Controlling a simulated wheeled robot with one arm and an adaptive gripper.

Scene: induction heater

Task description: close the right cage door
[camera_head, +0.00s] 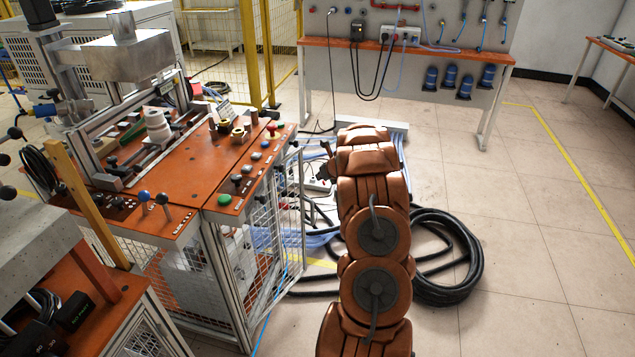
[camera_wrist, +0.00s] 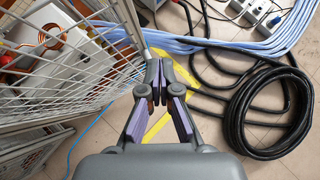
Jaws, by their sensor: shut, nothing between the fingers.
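The induction heater bench has an orange top (camera_head: 185,178) over a white wire-mesh cage. A mesh panel, seemingly the right cage door (camera_head: 290,200), stands upright on the bench's right side. In the wrist view the mesh (camera_wrist: 85,75) fills the upper left, with a pale frame edge close to my gripper. I cannot tell how far the door stands open. My gripper (camera_wrist: 158,75) is shut and empty, just right of that frame edge; contact is unclear. In the head view my arm largely hides the gripper.
A thick black hose coil (camera_head: 450,265) lies on the floor right of my arm. Blue cables (camera_wrist: 215,45) and a power strip (camera_wrist: 262,15) lie beyond the gripper. A copper coil (camera_wrist: 45,40) shows behind the mesh. Open floor (camera_head: 520,230) extends to the right.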

